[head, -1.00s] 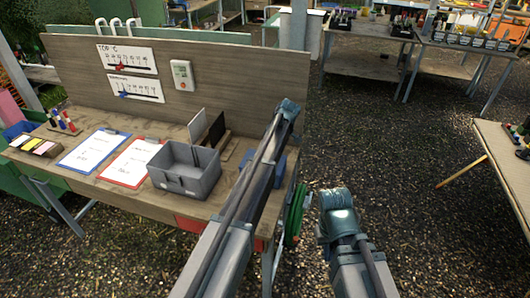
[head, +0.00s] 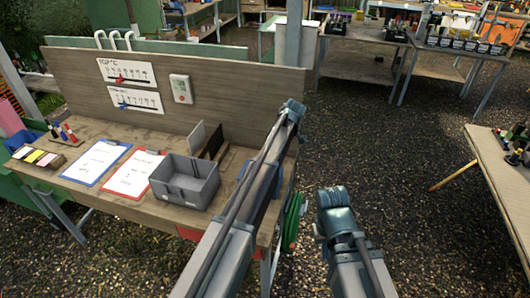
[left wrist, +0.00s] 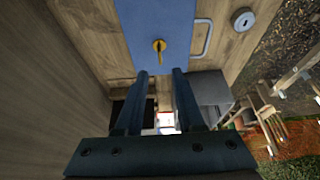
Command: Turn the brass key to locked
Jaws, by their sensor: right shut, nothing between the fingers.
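In the left wrist view, the brass key (left wrist: 159,50) shows against a blue panel (left wrist: 148,22), its long part pointing down the picture. My left gripper (left wrist: 160,75) is open, with its two dark fingers apart and the key just beyond the gap between the tips. The fingers do not appear to touch the key. In the head view, the key is hidden; a bit of blue (head: 243,177) shows behind my left arm at the bench's right end. My right gripper (head: 318,230) is low right of the bench, mostly hidden by its own arm, shut and empty.
A grey bin (head: 185,190), a red clipboard (head: 134,174) and a blue clipboard (head: 96,162) lie on the wooden bench. A tall back board (head: 235,98) stands behind them. A green hose reel (head: 292,220) hangs at the bench's right end. Open gravel lies to the right.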

